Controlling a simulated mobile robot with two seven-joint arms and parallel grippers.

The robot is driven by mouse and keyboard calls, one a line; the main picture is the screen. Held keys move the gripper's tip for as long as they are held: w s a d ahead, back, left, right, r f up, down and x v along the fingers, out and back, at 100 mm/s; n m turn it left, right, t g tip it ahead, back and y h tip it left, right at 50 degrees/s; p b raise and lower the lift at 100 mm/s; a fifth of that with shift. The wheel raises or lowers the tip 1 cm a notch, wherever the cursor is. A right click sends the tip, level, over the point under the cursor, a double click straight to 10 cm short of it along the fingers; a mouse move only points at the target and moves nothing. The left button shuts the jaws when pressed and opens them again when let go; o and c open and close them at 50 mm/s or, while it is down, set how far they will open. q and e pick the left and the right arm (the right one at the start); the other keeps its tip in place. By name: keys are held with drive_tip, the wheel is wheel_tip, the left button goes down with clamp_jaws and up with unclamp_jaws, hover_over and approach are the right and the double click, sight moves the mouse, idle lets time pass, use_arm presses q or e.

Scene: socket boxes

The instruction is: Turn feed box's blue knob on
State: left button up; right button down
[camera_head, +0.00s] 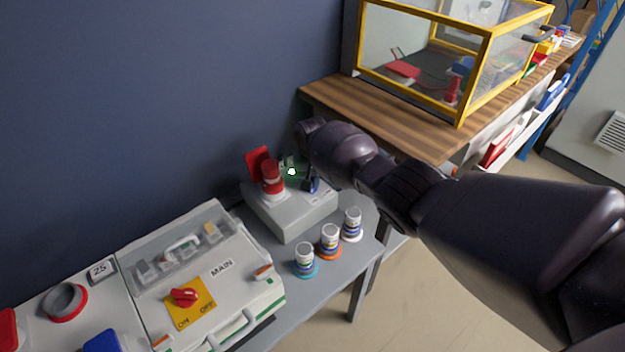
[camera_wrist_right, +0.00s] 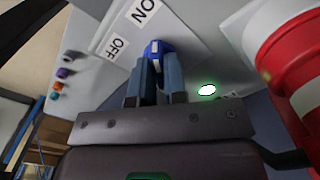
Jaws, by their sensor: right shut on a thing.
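The feed box is the grey box (camera_head: 290,218) on the small table, with a red-and-white plug (camera_head: 271,178) standing in its top. A green lamp (camera_head: 291,171) glows on it, and the lamp also shows lit in the right wrist view (camera_wrist_right: 207,90). The blue knob (camera_wrist_right: 156,47) is between the fingers of my right gripper (camera_wrist_right: 154,75), which is shut on it. OFF and ON labels are beside the knob. In the head view my right gripper (camera_head: 311,183) reaches down onto the box from the right, and the knob is mostly hidden. My left gripper is out of view.
Three small bottles (camera_head: 330,240) stand in front of the feed box. The MAIN box (camera_head: 236,290) with a red rotary switch (camera_head: 184,297) sits to the left. A yellow-framed clear case (camera_head: 478,75) stands on the wooden bench (camera_head: 400,128) behind my right arm.

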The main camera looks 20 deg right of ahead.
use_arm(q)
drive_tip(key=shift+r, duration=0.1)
use_arm(e)
drive_tip(key=shift+m, duration=0.7)
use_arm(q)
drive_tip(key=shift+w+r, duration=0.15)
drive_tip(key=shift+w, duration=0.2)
use_arm(e)
drive_tip(key=c, duration=1.2)
unclamp_jaws()
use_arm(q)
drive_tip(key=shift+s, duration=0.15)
use_arm(e)
drive_tip(key=shift+o, duration=0.2)
drive_tip(key=shift+r, duration=0.1)
drive_tip(key=shift+r, duration=0.3)
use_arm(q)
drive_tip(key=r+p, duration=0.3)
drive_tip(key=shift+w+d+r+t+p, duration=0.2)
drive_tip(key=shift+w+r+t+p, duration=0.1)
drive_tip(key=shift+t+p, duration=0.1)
use_arm(e)
wheel_tip(320, 180, up, 10)
